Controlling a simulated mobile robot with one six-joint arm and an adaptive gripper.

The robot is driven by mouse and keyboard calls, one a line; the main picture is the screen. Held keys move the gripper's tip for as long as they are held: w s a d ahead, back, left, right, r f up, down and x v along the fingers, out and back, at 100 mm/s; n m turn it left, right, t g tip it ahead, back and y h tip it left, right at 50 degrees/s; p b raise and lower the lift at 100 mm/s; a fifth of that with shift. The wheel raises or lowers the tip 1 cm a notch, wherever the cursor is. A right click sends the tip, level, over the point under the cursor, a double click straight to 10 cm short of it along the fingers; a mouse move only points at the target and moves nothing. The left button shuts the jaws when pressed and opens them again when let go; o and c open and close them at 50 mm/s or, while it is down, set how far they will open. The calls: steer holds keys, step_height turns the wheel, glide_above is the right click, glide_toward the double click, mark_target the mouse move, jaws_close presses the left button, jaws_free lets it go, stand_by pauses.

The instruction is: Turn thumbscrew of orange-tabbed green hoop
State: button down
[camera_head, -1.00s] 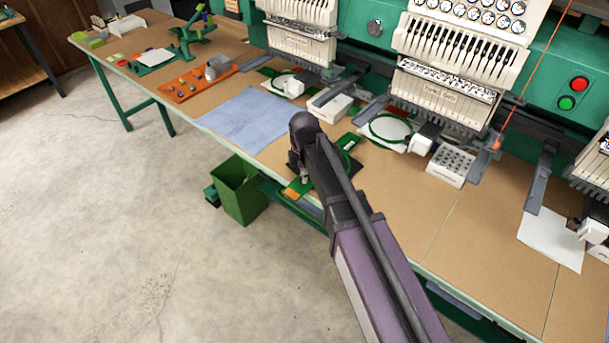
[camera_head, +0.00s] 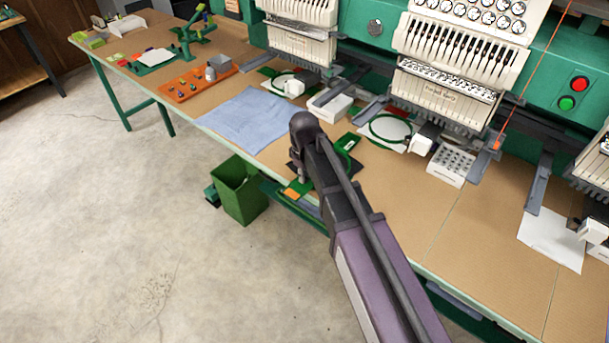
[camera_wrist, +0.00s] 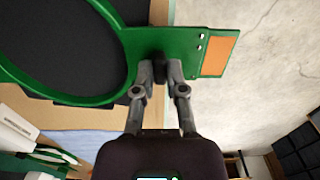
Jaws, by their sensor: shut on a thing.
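The green hoop (camera_wrist: 108,98) fills the upper left of the wrist view, with dark fabric inside its ring. Its flat green bracket carries an orange tab (camera_wrist: 220,54) at the right end. The thumbscrew (camera_wrist: 158,66) is a small dark knob at the bracket, between the fingertips of my gripper (camera_wrist: 161,68). The gripper is shut on it, and the fingers partly hide it. In the head view the orange tab (camera_head: 292,193) shows at the table's front edge, and my arm hides much of the hoop.
A blue cloth (camera_head: 243,118) lies left of my gripper on the table. Another green hoop (camera_head: 390,128) and a white perforated block (camera_head: 451,163) sit to the right, before the embroidery machines (camera_head: 445,70). A green bin (camera_head: 240,188) stands on the floor below the table edge.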

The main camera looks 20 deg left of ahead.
steer(key=m, duration=0.4)
steer(key=shift+m, duration=0.3)
steer(key=m, duration=0.4)
steer(key=shift+m, duration=0.3)
steer(key=m, duration=0.9)
steer(key=c, duration=0.7)
jaws_free()
